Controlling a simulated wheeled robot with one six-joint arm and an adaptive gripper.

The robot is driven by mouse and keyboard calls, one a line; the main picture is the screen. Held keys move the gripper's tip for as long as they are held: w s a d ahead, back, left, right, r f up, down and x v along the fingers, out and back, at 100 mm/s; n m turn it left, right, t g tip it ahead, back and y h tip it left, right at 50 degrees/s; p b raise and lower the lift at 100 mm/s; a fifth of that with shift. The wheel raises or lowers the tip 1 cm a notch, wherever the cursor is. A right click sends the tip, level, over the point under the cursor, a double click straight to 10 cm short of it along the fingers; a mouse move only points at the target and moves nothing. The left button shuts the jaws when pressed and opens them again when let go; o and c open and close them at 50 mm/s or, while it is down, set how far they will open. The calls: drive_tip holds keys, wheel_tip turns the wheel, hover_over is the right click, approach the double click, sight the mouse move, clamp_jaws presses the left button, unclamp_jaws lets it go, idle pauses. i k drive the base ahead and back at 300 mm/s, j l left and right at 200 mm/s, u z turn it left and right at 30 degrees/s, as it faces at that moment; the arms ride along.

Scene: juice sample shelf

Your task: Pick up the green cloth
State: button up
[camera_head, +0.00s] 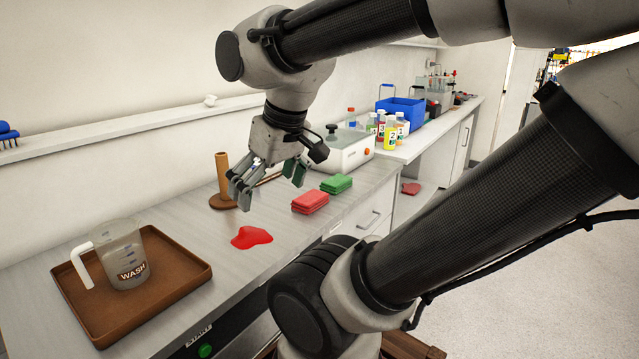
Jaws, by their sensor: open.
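The green cloth (336,184) lies folded on the light bench top, just behind and right of a folded red cloth (310,201). My gripper (268,190) hangs above the bench, to the left of both cloths. Its fingers are spread apart with nothing between them. It is apart from the green cloth, which is in full view.
A red spill (251,237) lies on the bench in front of the cloths. A brown tray (190,290) holds a beaker marked WASH (128,262). A brown post (223,178) stands behind my gripper. A white device (345,150) and several bottles stand beyond the cloths.

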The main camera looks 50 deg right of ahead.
sight(337, 184)
drive_tip(key=k+z, duration=0.15)
drive_tip(key=z, duration=0.3)
drive_tip(key=k+j+z, duration=0.1)
drive_tip(key=z, duration=0.35)
drive_tip(key=k+z, duration=0.2)
drive_tip(key=z, duration=0.2)
